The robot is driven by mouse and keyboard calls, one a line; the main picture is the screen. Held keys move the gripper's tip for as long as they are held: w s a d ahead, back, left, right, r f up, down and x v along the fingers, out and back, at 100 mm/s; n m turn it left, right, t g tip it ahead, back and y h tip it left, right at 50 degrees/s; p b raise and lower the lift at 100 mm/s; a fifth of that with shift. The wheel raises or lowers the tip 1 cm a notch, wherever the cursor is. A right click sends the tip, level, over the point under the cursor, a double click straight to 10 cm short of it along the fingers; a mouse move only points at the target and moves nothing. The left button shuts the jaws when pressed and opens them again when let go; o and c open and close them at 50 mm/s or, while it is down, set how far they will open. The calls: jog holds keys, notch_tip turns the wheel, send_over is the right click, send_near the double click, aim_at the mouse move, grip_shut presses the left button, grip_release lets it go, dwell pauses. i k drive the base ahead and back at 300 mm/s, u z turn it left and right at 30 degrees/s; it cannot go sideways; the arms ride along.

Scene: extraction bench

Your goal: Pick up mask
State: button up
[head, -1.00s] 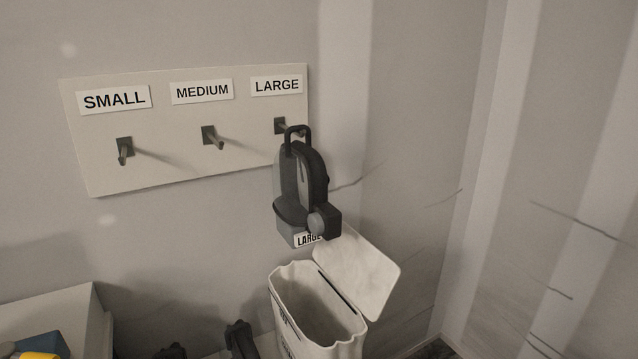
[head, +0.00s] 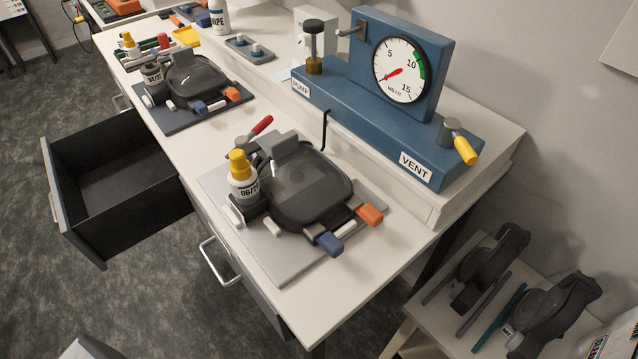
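A dark mask-like piece with a rounded dark visor (head: 298,190) lies on a grey mat (head: 275,268) on the near bench top, with blue and orange tabs at its edge. A similar dark piece (head: 197,80) lies on another mat farther along the bench. Two dark grey masks, one (head: 490,262) behind another (head: 553,305), rest on a low white stand at the lower right; the frame edge cuts off part of the stand. I cannot tell which mask is meant. My gripper is not in view.
A blue pump unit with a gauge (head: 402,68) and a yellow-handled vent valve (head: 460,146) stands at the bench's back. A yellow-capped bottle (head: 242,180) stands on the near mat. An open, empty-looking drawer (head: 110,185) juts out left.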

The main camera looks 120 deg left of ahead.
aim_at(300, 186)
jog(key=u, duration=1.5)
jog(key=k, duration=0.1)
jog(key=z, duration=2.55)
jog(key=k, duration=0.25)
jog(key=z, duration=3.45)
jog(key=k, duration=0.35)
jog(key=z, duration=1.1)
